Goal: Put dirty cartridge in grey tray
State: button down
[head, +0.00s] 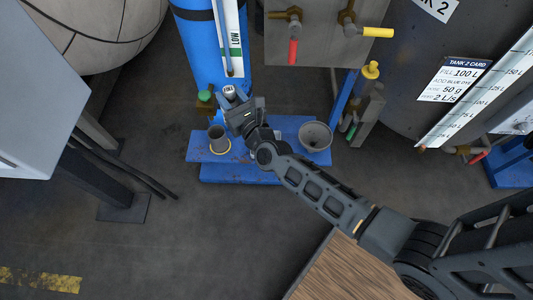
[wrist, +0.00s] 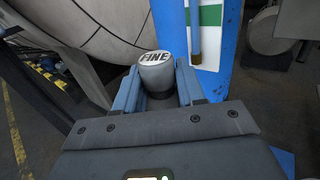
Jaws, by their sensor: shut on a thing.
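My gripper (head: 235,103) reaches over the blue platform beside the blue column. It is shut on a grey cylinder with a white top marked "FINE" (wrist: 157,75), held upright between the two blue-grey fingers in the wrist view. The top of this cylinder also shows in the head view (head: 229,91). Whether it is the dirty cartridge I cannot tell from its surface. Its lower part is hidden by my gripper. I cannot make out a grey tray in either view.
A dark grey cup with a yellow ring at its base (head: 219,139) and a grey bowl (head: 315,135) stand on the blue platform (head: 287,128). The blue column (head: 203,50) rises behind. Valves and a tank are at right; a wooden surface (head: 350,270) is in front.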

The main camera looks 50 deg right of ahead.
jog(key=d+f+m+g+h+b, duration=0.1)
jog(key=d+f+b, duration=0.3)
jog(key=f, duration=0.5)
jog(key=s+d+f+m+g+h+b, duration=0.1)
jog(key=d+f+b, duration=0.3)
jog(key=f+b, duration=0.5)
jog(key=s+d+f+m+g+h+b, duration=0.1)
jog(key=d+f+m+h+b, duration=0.1)
jog(key=f+b, duration=0.5)
notch_tip(320, 180, down, 4)
jog(key=shift+d+r+h, duration=0.15)
jog(key=shift+d+h, duration=0.55)
jog(key=shift+d, duration=0.45)
jog(key=shift+b, duration=0.35)
jog(key=shift+f, duration=0.25)
jog(key=c, duration=0.7)
grip_release()
jog(key=shift+o, duration=0.2)
jog(key=shift+r, duration=0.15)
